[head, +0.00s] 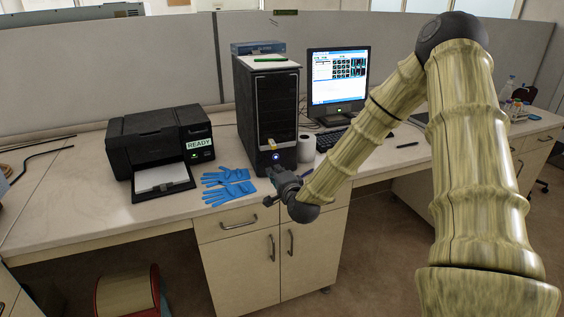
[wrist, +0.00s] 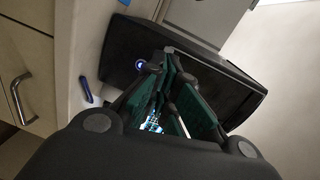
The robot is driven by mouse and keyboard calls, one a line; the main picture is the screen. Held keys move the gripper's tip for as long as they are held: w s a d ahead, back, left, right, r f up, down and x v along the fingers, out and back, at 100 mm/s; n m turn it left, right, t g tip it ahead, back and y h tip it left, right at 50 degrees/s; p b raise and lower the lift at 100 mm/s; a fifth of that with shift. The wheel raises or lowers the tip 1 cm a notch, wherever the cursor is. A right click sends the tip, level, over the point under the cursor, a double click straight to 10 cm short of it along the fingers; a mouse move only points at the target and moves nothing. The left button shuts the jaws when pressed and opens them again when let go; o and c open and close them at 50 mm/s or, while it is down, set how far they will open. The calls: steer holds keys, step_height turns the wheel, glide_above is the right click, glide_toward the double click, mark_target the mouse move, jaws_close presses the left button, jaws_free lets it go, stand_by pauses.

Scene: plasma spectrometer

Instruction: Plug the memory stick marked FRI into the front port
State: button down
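The black computer tower (head: 262,105) stands on the bench, its front facing me, with a lit blue ring button (head: 276,157) low on it. A small yellow and pale piece (head: 271,144) sticks out of the front just above the button. It looks like a memory stick, but no marking is legible. My gripper (head: 272,186) is in front of the tower, below this piece and apart from it.
A white roll (head: 306,148) stands right of the tower, near the monitor (head: 338,75) and keyboard (head: 330,138). Drawers (head: 240,222) are below the bench edge.

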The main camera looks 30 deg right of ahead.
steer(key=m+t+h, duration=0.1)
steer(key=m, duration=0.1)
glide_toward(274, 147)
steer(key=w, duration=0.2)
steer(key=shift+d+b+x, duration=0.15)
steer(key=shift+b+x, duration=0.05)
steer(key=shift+x, duration=1.35)
steer(key=shift+d+b+x, duration=0.1)
steer(key=shift+b+x, duration=0.05)
steer(key=shift+x, duration=1.35)
steer(key=shift+w+d, duration=0.1)
steer(key=shift+s, duration=0.35)
steer(key=shift+v, duration=2.65)
